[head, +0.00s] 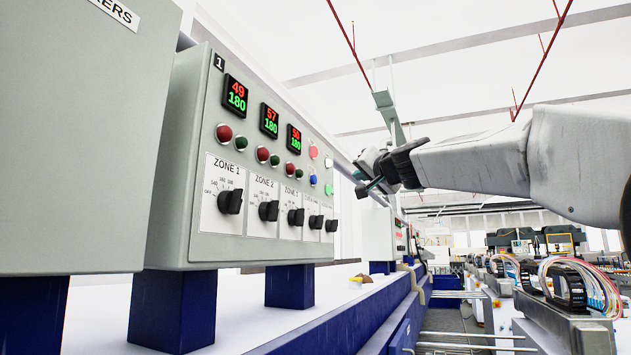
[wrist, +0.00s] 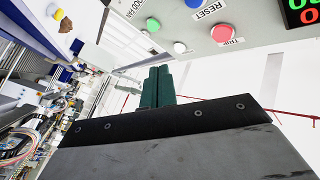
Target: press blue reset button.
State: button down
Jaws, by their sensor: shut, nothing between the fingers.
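The blue reset button (head: 312,180) sits at the right of the grey control panel, below a pink-red button (head: 313,151) and left of a green one (head: 328,190). In the wrist view the blue button (wrist: 194,4) shows at the top edge beside a RESET label. My gripper (head: 368,187) is right of the panel in the head view, apart from the button. In the wrist view its green fingers (wrist: 157,86) are shut together and empty, below the panel edge in the picture. The fingertips touch nothing that I can see.
A red TRIP button (wrist: 224,33), a white button (wrist: 180,47) and a green button (wrist: 153,24) surround the blue one. Black zone knobs (head: 269,210) stick out lower on the panel. A large grey cabinet (head: 70,130) stands at left. The space right of the panel looks open.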

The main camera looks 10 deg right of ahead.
aim_at(314, 180)
jog(key=w+a, duration=0.5)
jog(key=a, duration=0.2)
dwell(0.4)
jog(key=shift+w+a, duration=0.15)
jog(key=shift+a, duration=0.1)
dwell(1.7)
jog(key=shift+w+a, duration=0.15)
jog(key=shift+a, duration=0.05)
jog(key=shift+w+a, duration=0.3)
jog(key=shift+a, duration=0.05)
dwell(0.8)
jog(key=shift+s+d, duration=0.55)
jog(key=shift+d, duration=0.15)
dwell(0.3)
